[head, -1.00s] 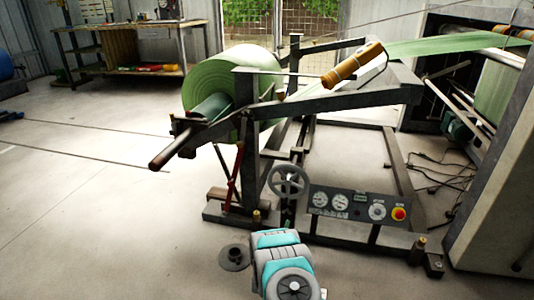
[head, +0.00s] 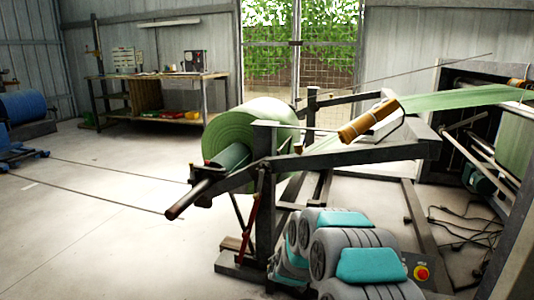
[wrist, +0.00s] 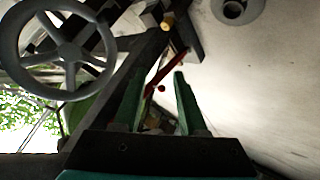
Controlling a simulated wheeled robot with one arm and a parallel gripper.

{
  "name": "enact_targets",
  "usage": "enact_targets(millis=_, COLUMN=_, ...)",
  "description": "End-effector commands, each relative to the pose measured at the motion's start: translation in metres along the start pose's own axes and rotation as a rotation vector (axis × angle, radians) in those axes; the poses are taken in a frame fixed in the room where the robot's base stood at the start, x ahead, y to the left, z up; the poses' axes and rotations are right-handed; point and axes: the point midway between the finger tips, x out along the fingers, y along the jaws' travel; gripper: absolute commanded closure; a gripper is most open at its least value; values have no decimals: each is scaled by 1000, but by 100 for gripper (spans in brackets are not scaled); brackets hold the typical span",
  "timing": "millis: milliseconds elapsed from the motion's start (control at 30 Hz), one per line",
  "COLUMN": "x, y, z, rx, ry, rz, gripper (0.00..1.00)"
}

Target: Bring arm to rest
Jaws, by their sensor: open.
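My gripper (wrist: 158,78) shows in the wrist view with its two green fingers apart and nothing between them. A grey handwheel (wrist: 66,56) is to the left of the fingers in that view, and a red lever (wrist: 166,66) shows beyond them. In the head view my grey and teal arm (head: 345,250) is folded at the bottom centre, in front of the unwind stand (head: 350,154). The gripper itself does not show in the head view. The arm hides the handwheel and most of the control panel there.
The stand carries a large green roll (head: 240,133), with a shaft (head: 190,200) sticking out towards the left front. A red stop button (head: 421,273) shows right of my arm. Cables (head: 465,225) lie on the floor at right. A workbench (head: 160,78) stands behind; the left floor is mostly clear.

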Motion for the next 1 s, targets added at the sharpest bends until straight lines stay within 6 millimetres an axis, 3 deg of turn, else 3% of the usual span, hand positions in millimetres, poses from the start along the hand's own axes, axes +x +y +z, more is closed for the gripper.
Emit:
enact_targets(millis=33, x=-19, y=2, z=-5, rx=27, ry=-8, rz=-31, gripper=59)
enact_targets(millis=267, x=-98, y=-8, z=-6, rx=139, ry=-97, rz=-181, gripper=59)
enact_targets(millis=467, x=-174, y=-19, z=11, rx=226, ry=-212, rz=-283, gripper=59)
enact_targets(millis=767, x=-296, y=-33, z=60, rx=353, ry=-434, rz=-367, gripper=59)
enact_targets(millis=1000, x=-396, y=-46, z=114, rx=462, ry=-641, rz=-375, gripper=59)
